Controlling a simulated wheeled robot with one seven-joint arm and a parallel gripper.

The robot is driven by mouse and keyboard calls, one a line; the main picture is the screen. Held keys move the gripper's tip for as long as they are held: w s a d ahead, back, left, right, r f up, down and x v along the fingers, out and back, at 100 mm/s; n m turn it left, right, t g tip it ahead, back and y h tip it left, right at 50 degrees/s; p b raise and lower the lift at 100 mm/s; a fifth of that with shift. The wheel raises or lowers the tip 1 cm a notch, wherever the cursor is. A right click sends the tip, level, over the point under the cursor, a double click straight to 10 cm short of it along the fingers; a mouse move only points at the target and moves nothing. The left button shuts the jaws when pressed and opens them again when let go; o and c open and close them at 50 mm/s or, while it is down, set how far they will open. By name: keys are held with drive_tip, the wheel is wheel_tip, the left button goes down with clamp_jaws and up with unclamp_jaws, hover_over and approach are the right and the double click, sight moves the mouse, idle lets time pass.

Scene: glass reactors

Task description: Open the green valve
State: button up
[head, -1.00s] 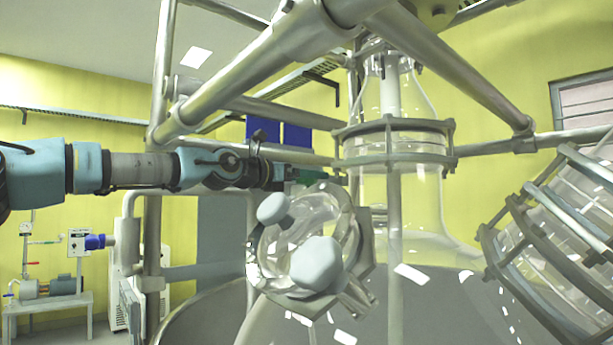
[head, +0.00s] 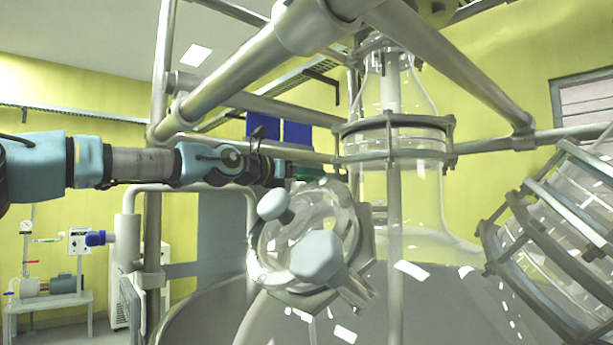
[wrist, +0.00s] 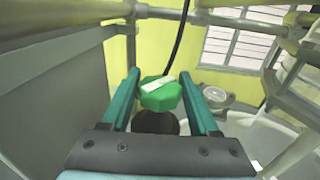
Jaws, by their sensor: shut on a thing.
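The green valve (wrist: 161,93) has a faceted green knob with a pale bar across its top. In the wrist view it sits between the two teal fingers of my gripper (wrist: 162,95), which are shut on it. In the head view my gripper (head: 306,172) reaches in from the left, just above the glass port with grey knobs. The green valve cannot be told apart from the fingers there. A dark round part shows below the knob in the wrist view.
A large glass reactor vessel (head: 425,205) stands right of my gripper. A glass port with grey knobs (head: 316,258) is just below it. Metal frame bars (head: 250,68) cross above and a post stands left. Another caged glass vessel (head: 560,225) is at the right.

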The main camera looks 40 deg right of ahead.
drive_tip(key=shift+s+f+n+t+b, duration=0.15)
drive_tip(key=shift+f+n+t+b, duration=0.25)
drive_tip(key=shift+b, duration=0.45)
drive_tip(key=shift+t+b, duration=0.4)
drive_tip(key=shift+r+n+t+b, duration=0.3)
drive_tip(key=shift+b, duration=0.05)
drive_tip(key=o, duration=1.4)
drive_tip(key=shift+r, duration=0.1)
drive_tip(key=a+b, duration=0.2)
drive_tip(key=b, duration=0.1)
drive_tip(key=a+b, duration=0.3)
drive_tip(key=b, duration=0.1)
drive_tip(key=a+b, duration=0.3)
drive_tip(key=b, duration=0.1)
drive_tip(key=shift+s+a+f, duration=0.15)
drive_tip(key=shift+s+f, duration=0.2)
